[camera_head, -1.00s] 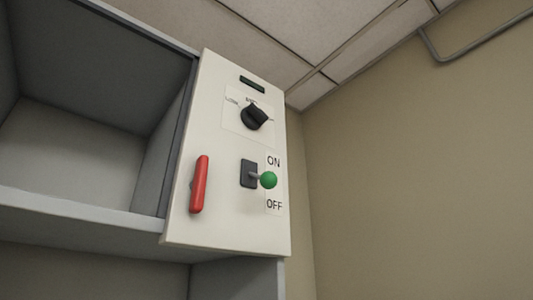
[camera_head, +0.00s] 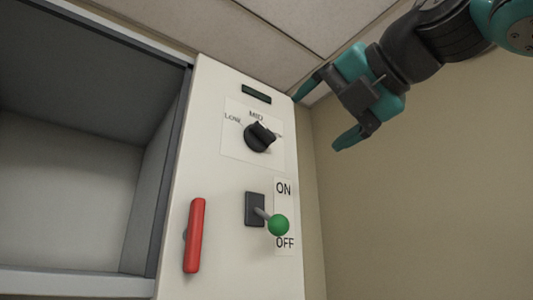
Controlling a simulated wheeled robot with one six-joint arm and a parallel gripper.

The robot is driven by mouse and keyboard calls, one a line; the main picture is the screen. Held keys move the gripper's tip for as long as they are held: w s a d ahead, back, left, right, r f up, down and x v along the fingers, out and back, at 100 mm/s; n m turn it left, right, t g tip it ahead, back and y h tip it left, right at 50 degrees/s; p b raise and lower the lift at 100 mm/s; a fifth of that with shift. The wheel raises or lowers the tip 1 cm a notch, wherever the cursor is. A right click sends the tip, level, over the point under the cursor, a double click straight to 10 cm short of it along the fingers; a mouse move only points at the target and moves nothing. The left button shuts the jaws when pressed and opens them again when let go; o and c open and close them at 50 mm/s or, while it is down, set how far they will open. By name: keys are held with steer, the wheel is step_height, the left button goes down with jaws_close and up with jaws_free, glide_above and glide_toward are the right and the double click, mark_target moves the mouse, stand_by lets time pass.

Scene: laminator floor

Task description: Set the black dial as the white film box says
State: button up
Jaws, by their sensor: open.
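The black dial (camera_head: 259,137) sits on a white label near the top of the pale control panel (camera_head: 225,170). LOW is readable at its left and MID above it; the mark at its right is partly hidden by the knob. Its raised grip is slanted, and I cannot tell surely which mark it points at. My gripper (camera_head: 321,116) is open and empty at the upper right, beside the panel's right edge and apart from the dial. The white film box is not in view.
Below the dial, a green-balled lever (camera_head: 278,225) sticks out beside ON and OFF labels. A red handle (camera_head: 194,235) is at lower left. A small dark display (camera_head: 257,94) is above the dial. An open grey shelf (camera_head: 85,282) stands left; bare wall lies right.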

steer(key=n, duration=0.2)
glide_toward(268, 129)
steer(key=shift+t+y, duration=0.3)
steer(key=shift+t, duration=0.2)
steer(key=shift+f+p+x, duration=0.15)
steer(key=shift+p+x, duration=1.15)
steer(key=shift+x, duration=0.45)
steer(key=shift+f+p+x, duration=0.15)
steer(key=shift+p+x, duration=1.1)
steer(key=shift+x, duration=0.5)
steer(key=shift+f+p+x, duration=0.15)
steer(key=shift+p+x, duration=1.15)
steer(key=shift+x, duration=0.45)
steer(key=c, duration=0.9)
